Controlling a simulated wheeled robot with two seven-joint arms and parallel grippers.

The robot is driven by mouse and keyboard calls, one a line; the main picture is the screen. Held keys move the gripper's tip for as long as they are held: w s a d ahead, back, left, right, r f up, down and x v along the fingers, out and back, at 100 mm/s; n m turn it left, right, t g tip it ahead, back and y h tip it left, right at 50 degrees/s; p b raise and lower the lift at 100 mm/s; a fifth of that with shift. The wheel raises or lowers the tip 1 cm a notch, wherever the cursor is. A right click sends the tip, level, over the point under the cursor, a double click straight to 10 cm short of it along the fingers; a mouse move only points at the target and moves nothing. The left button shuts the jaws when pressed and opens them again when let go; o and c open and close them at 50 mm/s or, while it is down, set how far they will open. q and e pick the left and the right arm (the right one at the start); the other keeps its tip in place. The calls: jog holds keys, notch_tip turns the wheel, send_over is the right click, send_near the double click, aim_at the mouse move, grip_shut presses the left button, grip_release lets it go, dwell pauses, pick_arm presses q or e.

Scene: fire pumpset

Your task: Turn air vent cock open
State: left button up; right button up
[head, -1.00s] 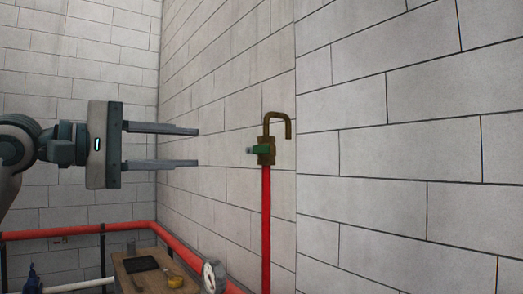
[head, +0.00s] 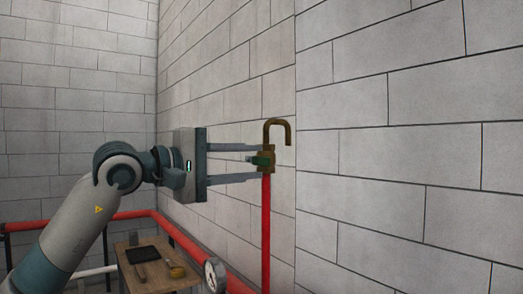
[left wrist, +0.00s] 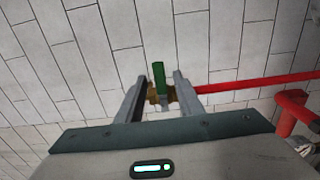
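My left gripper (head: 258,163) is open, one finger above and one below the lever. In the left wrist view the green lever (left wrist: 159,78) and brass body (left wrist: 152,95) show between the two fingers (left wrist: 158,82). I cannot tell whether either finger touches the cock. My right gripper is not in view.
A small wooden table (head: 130,262) with a black tablet and small tools stands below left. A round gauge (head: 214,275) is beside it. Red horizontal pipes (head: 185,240) run along the walls. The wall to the right is bare.

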aim_at(260, 162)
pick_arm(q)
jog(key=shift+p+x, duration=0.6)
jog(key=shift+x, duration=1.15)
grip_shut()
